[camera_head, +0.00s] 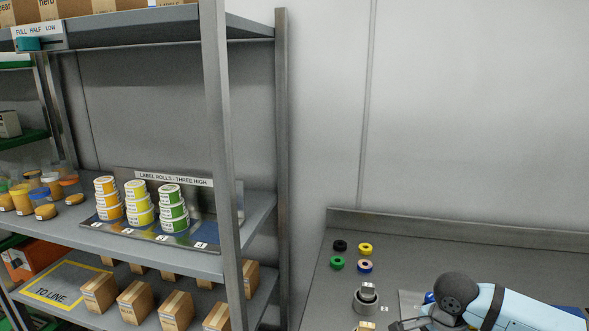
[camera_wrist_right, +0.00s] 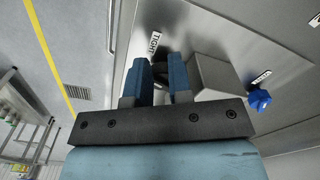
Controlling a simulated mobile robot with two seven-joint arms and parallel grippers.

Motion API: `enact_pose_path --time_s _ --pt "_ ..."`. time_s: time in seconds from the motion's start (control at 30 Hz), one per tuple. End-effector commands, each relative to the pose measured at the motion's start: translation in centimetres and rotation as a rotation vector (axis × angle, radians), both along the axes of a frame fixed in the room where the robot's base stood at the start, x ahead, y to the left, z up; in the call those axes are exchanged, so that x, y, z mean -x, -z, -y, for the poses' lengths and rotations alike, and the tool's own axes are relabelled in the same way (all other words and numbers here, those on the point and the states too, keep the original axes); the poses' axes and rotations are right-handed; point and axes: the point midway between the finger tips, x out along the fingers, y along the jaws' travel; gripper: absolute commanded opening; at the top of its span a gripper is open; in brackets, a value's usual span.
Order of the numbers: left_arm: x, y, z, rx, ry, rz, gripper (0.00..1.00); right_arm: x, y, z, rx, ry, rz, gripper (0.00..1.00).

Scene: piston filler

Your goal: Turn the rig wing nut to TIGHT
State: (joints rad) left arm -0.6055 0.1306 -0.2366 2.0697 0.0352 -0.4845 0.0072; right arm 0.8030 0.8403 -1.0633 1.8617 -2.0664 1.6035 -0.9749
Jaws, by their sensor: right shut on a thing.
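My right gripper (camera_wrist_right: 162,72) shows its two blue fingers in the right wrist view, closed with a narrow gap between them on the rig wing nut, which is almost wholly hidden by the fingers. A TIGHT label (camera_wrist_right: 153,43) is on the steel plate (camera_wrist_right: 205,30) just beyond the fingertips. In the head view my right arm comes in at the lower right, with the gripper (camera_head: 408,324) low at the bottom edge; its grip is not visible there. I cannot read which way the wing nut points. My left gripper is not in view.
A grey block (camera_wrist_right: 215,76) stands right beside the right finger, and a blue knob (camera_wrist_right: 259,99) is farther right. On the bench (camera_head: 455,235) are several coloured rings (camera_head: 365,249) and a metal cup (camera_head: 366,303). A shelf rack (camera_head: 283,150) stands at left.

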Motion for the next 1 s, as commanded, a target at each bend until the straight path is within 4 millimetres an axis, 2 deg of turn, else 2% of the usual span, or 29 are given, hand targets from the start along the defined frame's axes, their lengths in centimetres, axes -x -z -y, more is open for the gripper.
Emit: enact_pose_path --time_s 0.03,0.47,0.9,1.0 --pt "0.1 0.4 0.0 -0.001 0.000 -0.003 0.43 0.2 1.2 -0.1 0.000 -0.002 -0.009 0.00" --pt "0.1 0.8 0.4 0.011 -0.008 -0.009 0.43 0.4 0.8 -1.1 -0.003 -0.005 -0.010 0.00" --pt "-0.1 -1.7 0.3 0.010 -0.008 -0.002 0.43 0.3 -4.8 -0.9 -0.001 -0.002 -0.004 0.00" --pt "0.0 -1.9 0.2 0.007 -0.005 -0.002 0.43 0.4 -5.5 -0.9 -0.001 -0.001 -0.004 0.00"
